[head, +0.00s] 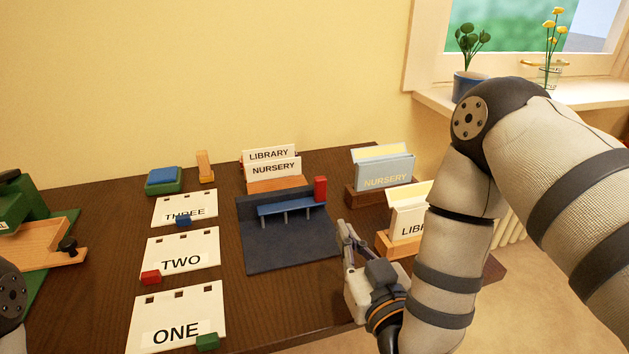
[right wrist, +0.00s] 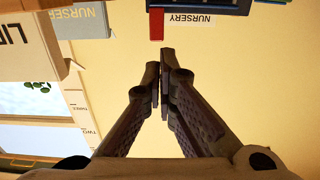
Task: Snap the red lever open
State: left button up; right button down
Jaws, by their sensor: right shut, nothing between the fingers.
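The red lever (head: 320,188) stands upright at the right end of a blue bar (head: 290,208), which rests on several thin posts over a dark blue base (head: 280,246). In the right wrist view the red lever (right wrist: 156,24) shows at the top, just beyond the fingertips. My right gripper (head: 347,231) is beside the base's right edge, below and right of the lever in the head view, and apart from it. Its fingers (right wrist: 160,72) are together with nothing between them. My left gripper is out of view; only part of its arm shows at the left edge.
Behind the base stands a wooden holder (head: 279,185) with LIBRARY and NURSERY cards. Right of it are a NURSERY holder (head: 384,172) and a LIBRARY holder (head: 405,222), close to my right arm. Number cards (head: 181,255) lie left. A wooden tray (head: 42,246) is at far left.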

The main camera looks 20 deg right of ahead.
aim_at(319, 185)
jog(key=shift+s, duration=0.45)
jog(key=w, duration=0.4)
jog(key=w+b, duration=0.1)
jog(key=w, duration=0.9)
jog(key=shift+a, duration=0.25)
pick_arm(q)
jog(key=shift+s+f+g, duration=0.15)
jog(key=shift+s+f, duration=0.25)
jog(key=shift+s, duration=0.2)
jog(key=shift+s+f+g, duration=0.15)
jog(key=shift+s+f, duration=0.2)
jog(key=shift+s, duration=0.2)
pick_arm(e)
jog(key=shift+w, duration=0.1)
